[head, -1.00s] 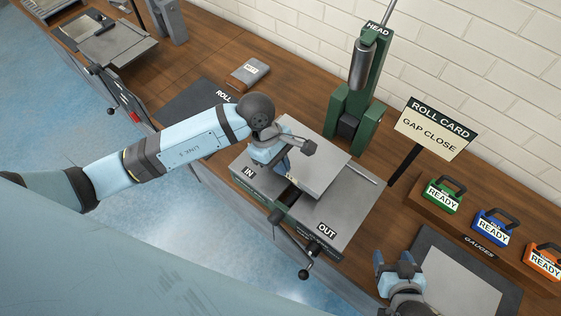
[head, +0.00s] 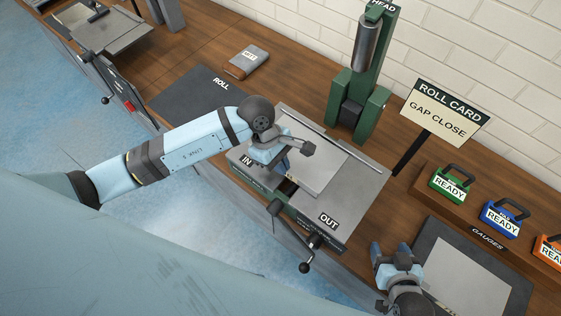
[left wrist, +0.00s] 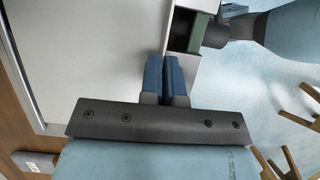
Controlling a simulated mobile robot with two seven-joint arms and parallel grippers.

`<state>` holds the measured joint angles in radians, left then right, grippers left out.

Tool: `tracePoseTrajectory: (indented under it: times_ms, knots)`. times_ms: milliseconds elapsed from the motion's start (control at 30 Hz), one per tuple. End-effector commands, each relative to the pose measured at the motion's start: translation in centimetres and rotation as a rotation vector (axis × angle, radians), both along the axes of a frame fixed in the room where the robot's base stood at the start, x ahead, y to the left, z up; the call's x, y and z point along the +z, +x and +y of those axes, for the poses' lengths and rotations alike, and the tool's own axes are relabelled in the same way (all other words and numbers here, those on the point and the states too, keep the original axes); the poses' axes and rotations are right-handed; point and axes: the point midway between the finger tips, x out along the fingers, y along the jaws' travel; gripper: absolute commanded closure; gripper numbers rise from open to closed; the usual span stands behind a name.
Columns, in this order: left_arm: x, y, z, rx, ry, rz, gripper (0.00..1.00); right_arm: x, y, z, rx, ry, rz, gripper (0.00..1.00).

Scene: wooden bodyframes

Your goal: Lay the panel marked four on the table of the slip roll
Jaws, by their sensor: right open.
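The grey panel (head: 318,163) is at my left gripper (head: 284,166), flat over the slip roll table (head: 357,193), between the IN and OUT labels. No number shows on the panel. In the left wrist view, the blue fingers of my left gripper (left wrist: 165,62) are close together at the edge of the broad pale panel (left wrist: 90,60). The gripper looks shut on that edge; the contact itself is partly hidden. I cannot tell whether the panel's whole underside touches the table. My right gripper (head: 391,252) is open and empty at the lower right, beside a dark mat.
A grey sheet (head: 470,278) lies on the dark mat (head: 431,238). Green, blue and orange READY gauges (head: 449,184) stand behind it. The sign (head: 446,113) reads GAP CLOSE. The green HEAD post (head: 365,75) stands behind the table. The ROLL mat (head: 190,98) is clear. Crank handles (head: 304,267) protrude in front.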

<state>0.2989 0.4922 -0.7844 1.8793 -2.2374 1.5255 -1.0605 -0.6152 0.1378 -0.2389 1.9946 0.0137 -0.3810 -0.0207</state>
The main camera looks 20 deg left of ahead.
Motion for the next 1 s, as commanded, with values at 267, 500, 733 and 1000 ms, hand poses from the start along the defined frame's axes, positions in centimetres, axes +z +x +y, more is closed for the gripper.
tracePoseTrajectory:
  times_ms: [267,500,733,1000]
  knots:
    - [0.08,0.03,-0.01,-0.001,0.0,-0.001,1.0,0.13,0.07,-0.04,0.001,0.0,-0.004,0.36]
    - [0.06,0.03,-0.01,-0.001,0.0,-0.001,1.0,0.11,0.15,-0.32,-0.003,-0.004,-0.006,0.36]
    - [-0.05,0.04,0.02,-0.001,0.0,-0.002,1.0,-0.32,0.15,-0.4,-0.004,-0.005,-0.006,0.36]
    - [0.04,0.04,-0.02,-0.001,0.0,-0.001,1.0,-0.69,0.08,-0.38,-0.003,-0.006,-0.002,0.36]
